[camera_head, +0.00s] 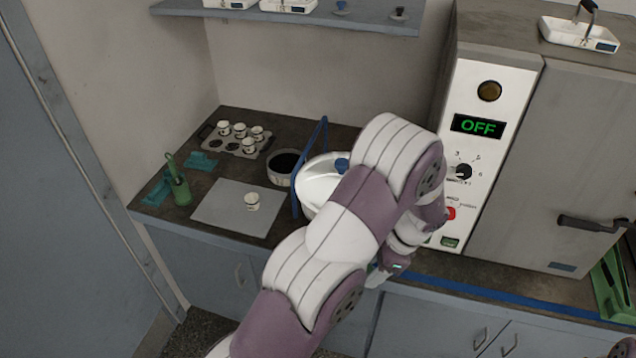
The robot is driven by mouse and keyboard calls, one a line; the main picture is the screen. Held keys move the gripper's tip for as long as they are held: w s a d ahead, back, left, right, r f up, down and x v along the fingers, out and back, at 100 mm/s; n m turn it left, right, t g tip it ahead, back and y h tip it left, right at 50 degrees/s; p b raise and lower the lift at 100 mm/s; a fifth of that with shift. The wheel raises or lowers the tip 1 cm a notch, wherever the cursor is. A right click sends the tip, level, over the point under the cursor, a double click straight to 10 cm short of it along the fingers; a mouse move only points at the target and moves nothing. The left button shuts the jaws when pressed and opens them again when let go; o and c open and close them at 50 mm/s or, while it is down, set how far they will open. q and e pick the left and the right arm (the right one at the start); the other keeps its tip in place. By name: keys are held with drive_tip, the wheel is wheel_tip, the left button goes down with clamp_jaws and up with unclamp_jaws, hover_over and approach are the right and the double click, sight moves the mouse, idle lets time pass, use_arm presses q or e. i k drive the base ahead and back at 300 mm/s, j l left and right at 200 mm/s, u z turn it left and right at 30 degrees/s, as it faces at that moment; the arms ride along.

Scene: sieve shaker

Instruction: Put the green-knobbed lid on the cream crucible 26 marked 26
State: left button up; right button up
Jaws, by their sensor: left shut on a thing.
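A small cream crucible (252,201) stands upright and open on a grey mat (222,213) on the bench; its mark is too small to read. Several similar crucibles stand in a tray with holes (209,133) behind it. My left arm comes up from the bottom and bends down at the right. My left gripper (378,278) is low by the bench's front edge, right of the mat and well apart from the lone crucible. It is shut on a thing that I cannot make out. No green-knobbed lid shows clearly. My right gripper is not in view.
A white vessel (316,182) with a blue knob and blue hoop stands behind my arm, beside a dark-filled bowl (280,169). A green holder (180,190) stands left. The furnace (490,140), reading OFF, stands right. A wall shelf (290,16) carries lids with blue and dark knobs.

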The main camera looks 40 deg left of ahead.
sight(252, 199)
drive_tip(key=j+z, duration=0.2)
drive_tip(key=j, duration=1)
drive_tip(key=k+j+z, duration=0.2)
drive_tip(key=j, duration=1)
drive_tip(key=i+j, duration=0.25)
drive_tip(key=j+z, duration=0.05)
